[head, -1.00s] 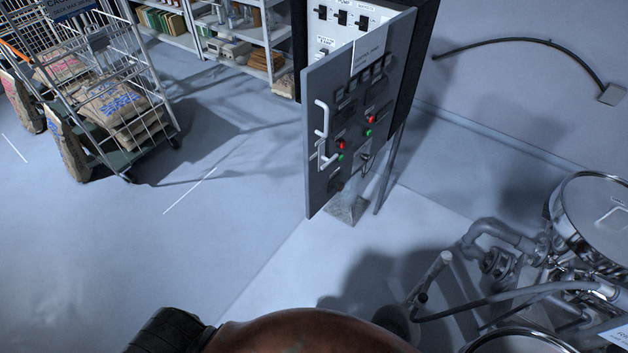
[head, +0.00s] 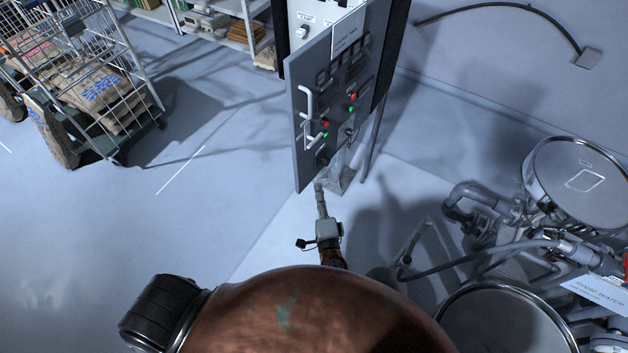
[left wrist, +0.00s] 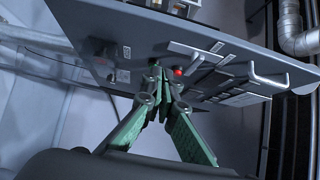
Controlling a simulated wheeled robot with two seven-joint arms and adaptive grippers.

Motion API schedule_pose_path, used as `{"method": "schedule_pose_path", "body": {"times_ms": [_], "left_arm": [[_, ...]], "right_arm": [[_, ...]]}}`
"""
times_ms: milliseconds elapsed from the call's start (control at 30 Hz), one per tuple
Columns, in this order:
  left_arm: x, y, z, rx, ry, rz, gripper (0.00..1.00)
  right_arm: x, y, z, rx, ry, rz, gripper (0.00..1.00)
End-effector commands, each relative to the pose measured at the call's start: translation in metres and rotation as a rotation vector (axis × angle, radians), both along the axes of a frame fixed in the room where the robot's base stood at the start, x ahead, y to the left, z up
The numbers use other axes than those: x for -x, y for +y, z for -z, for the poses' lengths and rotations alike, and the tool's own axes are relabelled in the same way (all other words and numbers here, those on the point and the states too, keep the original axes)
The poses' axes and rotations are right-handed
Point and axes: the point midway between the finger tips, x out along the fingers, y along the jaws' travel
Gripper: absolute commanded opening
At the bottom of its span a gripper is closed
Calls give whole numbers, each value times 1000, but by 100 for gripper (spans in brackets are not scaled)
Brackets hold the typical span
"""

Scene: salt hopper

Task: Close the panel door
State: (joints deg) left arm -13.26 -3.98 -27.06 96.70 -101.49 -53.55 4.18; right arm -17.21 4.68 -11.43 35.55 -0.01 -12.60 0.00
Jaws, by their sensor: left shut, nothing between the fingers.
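The grey panel door (head: 335,95) stands partly open on the dark control cabinet (head: 394,50) in the head view. Its outer face carries a white handle (head: 307,105) and red and green buttons. My left gripper (head: 319,187) is shut and empty at the door's lower edge, below the handle. In the left wrist view its green fingers (left wrist: 166,84) come together in front of the door's face (left wrist: 215,65), near a red button (left wrist: 179,71). I cannot tell whether they touch the door. My right gripper is not in view.
A wire cart (head: 135,75) with sacks (head: 95,95) stands at the left, shelves (head: 225,25) behind it. Pipes and a lidded steel vessel (head: 580,185) crowd the right. A hose (head: 490,15) runs along the wall. The floor left of the door is clear.

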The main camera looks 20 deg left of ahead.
Motion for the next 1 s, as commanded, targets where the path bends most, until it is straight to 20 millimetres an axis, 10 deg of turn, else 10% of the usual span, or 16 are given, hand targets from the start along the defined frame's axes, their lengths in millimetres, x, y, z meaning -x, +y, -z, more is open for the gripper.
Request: {"method": "schedule_pose_path", "body": {"times_ms": [433,1000], "left_arm": [[-77,46,-1,0,2,0,0],[-83,84,1,1,3,1,0]], "right_arm": [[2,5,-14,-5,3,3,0],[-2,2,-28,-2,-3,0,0]]}}
